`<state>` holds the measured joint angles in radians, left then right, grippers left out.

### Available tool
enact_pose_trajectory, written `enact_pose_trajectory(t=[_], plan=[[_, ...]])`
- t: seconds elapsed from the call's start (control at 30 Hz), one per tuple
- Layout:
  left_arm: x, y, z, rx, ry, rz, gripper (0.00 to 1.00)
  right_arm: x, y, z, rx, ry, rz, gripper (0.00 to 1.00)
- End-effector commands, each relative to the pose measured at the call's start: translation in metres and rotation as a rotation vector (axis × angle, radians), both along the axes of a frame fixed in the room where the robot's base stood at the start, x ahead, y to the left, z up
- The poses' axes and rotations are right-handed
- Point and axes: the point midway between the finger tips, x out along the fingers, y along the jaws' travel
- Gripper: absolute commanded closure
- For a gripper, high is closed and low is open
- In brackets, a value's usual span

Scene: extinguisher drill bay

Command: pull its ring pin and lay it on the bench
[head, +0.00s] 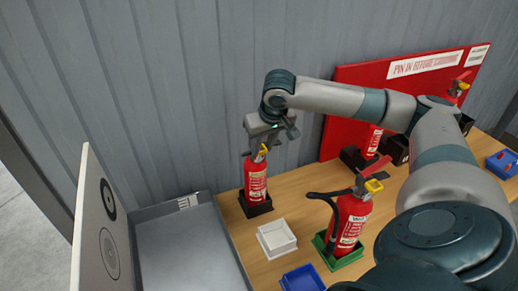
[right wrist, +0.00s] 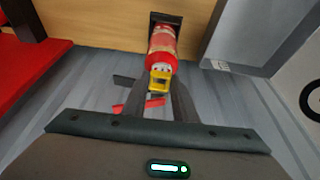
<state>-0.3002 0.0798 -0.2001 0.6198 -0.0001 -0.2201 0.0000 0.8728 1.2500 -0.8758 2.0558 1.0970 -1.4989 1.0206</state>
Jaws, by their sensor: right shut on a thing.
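A small red extinguisher (head: 256,182) stands upright in a black holder (head: 257,206) at the back of the wooden bench (head: 295,188). Its yellow ring pin (head: 262,151) is at its top. My right gripper (head: 266,143) is at the top of this extinguisher and shut on the yellow ring pin. In the right wrist view, the yellow ring pin (right wrist: 159,79) shows by the dark fingers, with the red extinguisher (right wrist: 163,45) behind it. I cannot tell whether the pin is still in the valve. My left gripper is out of view.
A larger extinguisher (head: 350,222) stands in a green holder (head: 341,263), front middle. A white tray (head: 277,239) and a blue tray (head: 303,279) are on the bench. A grey bin (head: 190,245) is at left. More extinguishers (head: 372,142) stand by the red board (head: 345,95).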

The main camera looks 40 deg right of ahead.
Motion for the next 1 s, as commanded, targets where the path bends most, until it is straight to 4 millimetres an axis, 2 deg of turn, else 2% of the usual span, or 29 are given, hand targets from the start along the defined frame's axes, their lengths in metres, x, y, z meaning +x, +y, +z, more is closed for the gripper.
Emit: enact_pose_trajectory(t=[1.0], plan=[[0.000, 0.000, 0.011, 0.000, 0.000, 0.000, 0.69, -0.034, 0.011, -0.004, 0.000, 0.009, 0.002, 1.00]])
